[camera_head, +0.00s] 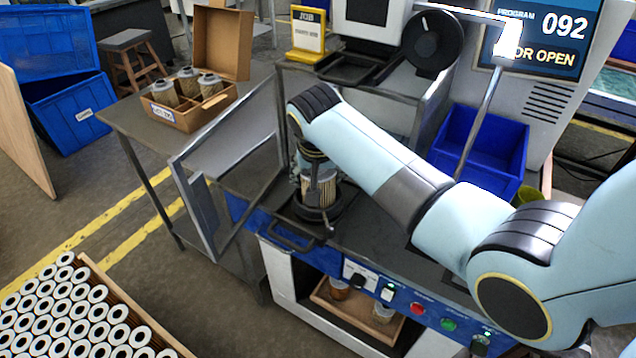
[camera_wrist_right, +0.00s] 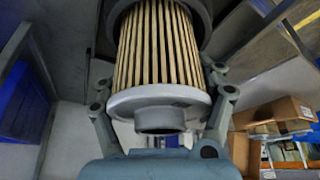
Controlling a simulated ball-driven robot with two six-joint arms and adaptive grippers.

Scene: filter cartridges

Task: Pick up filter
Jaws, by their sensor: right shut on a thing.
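A pleated tan filter with a pale end cap (camera_head: 318,187) stands upright in a dark round holder (camera_head: 318,212) on the machine bench. My right gripper (camera_head: 314,170) reaches down over it from above, at the end of my pale blue arm. In the right wrist view the filter (camera_wrist_right: 158,50) fills the upper middle, its grey cap between the fingers of my gripper (camera_wrist_right: 160,110). The fingers are shut on the filter at its cap. The far end of the filter is still inside the dark ring (camera_wrist_right: 205,15). My left gripper is not in view.
An open cardboard box (camera_head: 195,118) with several filters stands on the side table at left. An open machine door (camera_head: 205,212) is left of the holder. A blue bin (camera_head: 490,145) sits at right. A crate of white-ended cylinders (camera_head: 150,330) is at lower left.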

